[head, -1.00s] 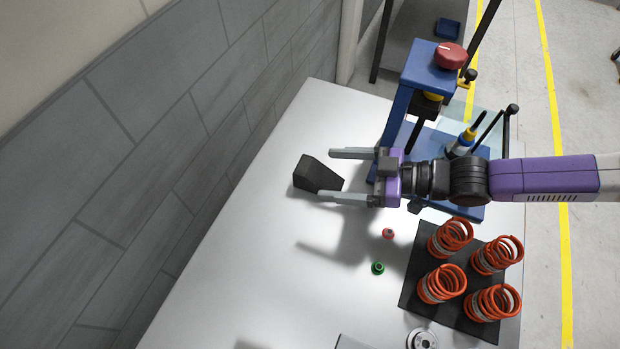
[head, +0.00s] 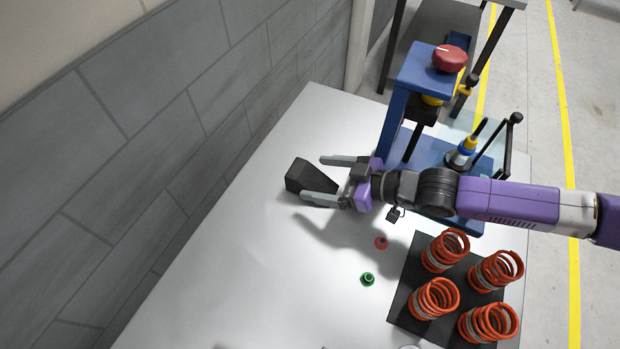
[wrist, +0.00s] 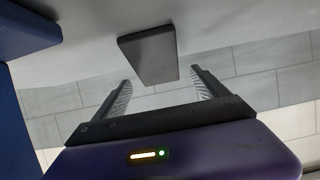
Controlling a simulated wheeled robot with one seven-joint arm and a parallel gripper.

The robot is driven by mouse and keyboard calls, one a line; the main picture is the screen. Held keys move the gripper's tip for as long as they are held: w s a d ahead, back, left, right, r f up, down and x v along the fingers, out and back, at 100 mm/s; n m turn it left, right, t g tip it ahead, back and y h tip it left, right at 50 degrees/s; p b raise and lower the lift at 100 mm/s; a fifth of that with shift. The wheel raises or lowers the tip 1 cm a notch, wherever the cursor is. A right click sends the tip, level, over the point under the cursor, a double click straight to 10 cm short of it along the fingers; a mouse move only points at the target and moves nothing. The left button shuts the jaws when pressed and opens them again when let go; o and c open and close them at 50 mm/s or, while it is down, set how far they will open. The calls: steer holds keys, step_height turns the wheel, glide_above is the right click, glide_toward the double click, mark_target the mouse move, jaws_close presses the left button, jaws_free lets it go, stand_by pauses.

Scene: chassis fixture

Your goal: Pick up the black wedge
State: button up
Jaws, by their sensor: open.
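The black wedge (head: 309,179) lies on the white table near the wall in the head view. It also shows in the wrist view (wrist: 149,56), ahead of the fingers and roughly between their lines. My gripper (head: 328,180) is open, its two fingers pointing left toward the wedge. In the head view the lower fingertip overlaps the wedge's lower right edge; I cannot tell whether it touches. In the wrist view the space between the fingers (wrist: 160,84) is empty.
A blue press-like fixture (head: 408,90) with a red knob (head: 449,58) stands close above my gripper. Red (head: 381,243) and green (head: 367,279) small parts lie below. A black mat (head: 405,300) carries several orange springs. The grey wall (head: 170,160) borders the table's left side.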

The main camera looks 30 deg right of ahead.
mark_target(309, 176)
steer(key=shift+p+x, duration=0.35)
steer(key=shift+x, duration=1.65)
jaws_close()
